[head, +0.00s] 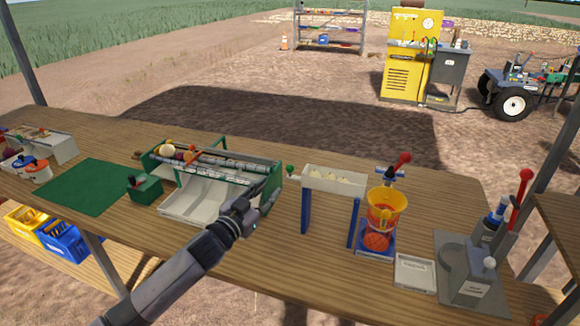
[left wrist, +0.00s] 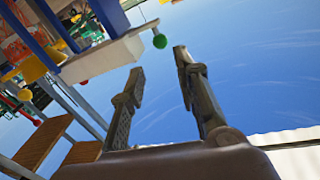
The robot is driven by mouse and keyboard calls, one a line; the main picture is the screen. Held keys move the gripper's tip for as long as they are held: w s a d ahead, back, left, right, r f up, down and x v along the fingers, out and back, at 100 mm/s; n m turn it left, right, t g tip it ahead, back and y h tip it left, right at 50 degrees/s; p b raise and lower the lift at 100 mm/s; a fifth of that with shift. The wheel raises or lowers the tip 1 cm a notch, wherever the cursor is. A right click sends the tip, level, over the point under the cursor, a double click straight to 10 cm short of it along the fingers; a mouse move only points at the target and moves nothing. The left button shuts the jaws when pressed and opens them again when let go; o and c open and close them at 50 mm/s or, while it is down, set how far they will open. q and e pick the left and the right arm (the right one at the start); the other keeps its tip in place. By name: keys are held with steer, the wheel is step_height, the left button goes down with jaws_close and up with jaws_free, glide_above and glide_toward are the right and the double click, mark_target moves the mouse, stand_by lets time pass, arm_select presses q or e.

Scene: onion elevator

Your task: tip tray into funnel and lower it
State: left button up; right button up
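A pale tray (head: 335,184) with several whitish pieces in it rests high between two blue posts. A green ball knob (head: 290,169) sticks out from its left end. The yellow-orange funnel (head: 386,201) stands to the tray's right, above a blue stand. My left gripper (head: 273,188) is just left of the knob, above the table. In the left wrist view its two fingers (left wrist: 157,62) are apart and empty, and the green knob (left wrist: 159,41) shows beyond the fingertips, not touched as far as I can see. My right gripper is in no view.
A green-framed roller unit (head: 262,172) with a pale chute (head: 192,200) lies left of my left gripper. A white box (head: 415,274) and a grey machine with levers (head: 468,262) stand at the right. The wooden table (head: 280,258) is bare in front of the tray.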

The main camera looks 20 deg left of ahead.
mark_target(288, 171)
arm_select(q)
steer(key=p+x, duration=0.1)
steer(key=x, duration=1.1)
steer(key=shift+w+d+f, duration=0.1)
steer(key=shift+w+f, duration=0.05)
steer(key=shift+w, duration=0.15)
steer(key=shift+c, duration=0.3)
jaws_close()
